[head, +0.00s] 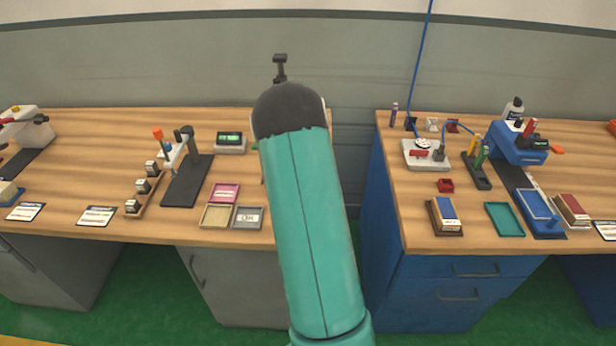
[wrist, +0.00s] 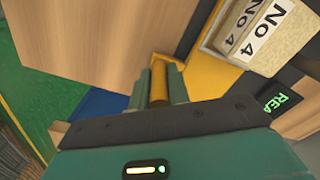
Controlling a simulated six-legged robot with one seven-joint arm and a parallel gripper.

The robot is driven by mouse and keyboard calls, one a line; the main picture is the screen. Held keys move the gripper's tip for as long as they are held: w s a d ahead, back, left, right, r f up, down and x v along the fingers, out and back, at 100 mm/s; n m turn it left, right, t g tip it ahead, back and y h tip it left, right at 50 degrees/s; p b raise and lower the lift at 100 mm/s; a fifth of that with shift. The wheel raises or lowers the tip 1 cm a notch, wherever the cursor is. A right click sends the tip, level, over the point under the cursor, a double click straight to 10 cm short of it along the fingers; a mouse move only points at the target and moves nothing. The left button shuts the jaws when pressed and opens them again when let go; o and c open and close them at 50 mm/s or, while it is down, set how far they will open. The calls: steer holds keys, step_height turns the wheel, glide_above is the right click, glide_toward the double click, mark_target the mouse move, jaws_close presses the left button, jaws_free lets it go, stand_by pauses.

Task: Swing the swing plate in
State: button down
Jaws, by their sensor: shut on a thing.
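My gripper (wrist: 159,74) shows in the wrist view, its two green fingers shut on a yellow-orange upright handle (wrist: 158,88). A yellow plate (wrist: 203,73) lies just right of the fingers, at the edge of a wood surface, and looks like the swing plate. Whether the handle joins it is hidden by the fingers. Cream blocks (wrist: 262,32) marked "No 4" stand beside the plate at upper right. In the head view my arm covers the middle, so the held handle and yellow plate are hidden there.
In the wrist view a lit green display (wrist: 278,97) is at right and green floor (wrist: 22,50) at left. In the head view the left bench (head: 90,190) and right bench (head: 400,140) hold several fixtures and trays, with a gap between. A blue plate (head: 535,203) is at right.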

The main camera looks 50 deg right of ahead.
steer(key=shift+w+a, duration=0.1)
steer(key=shift+w, duration=0.05)
stand_by(0.4)
steer(key=c, duration=1.3)
jaws_free()
step_height(320, 180, up, 14)
steer(key=shift+f, duration=0.1)
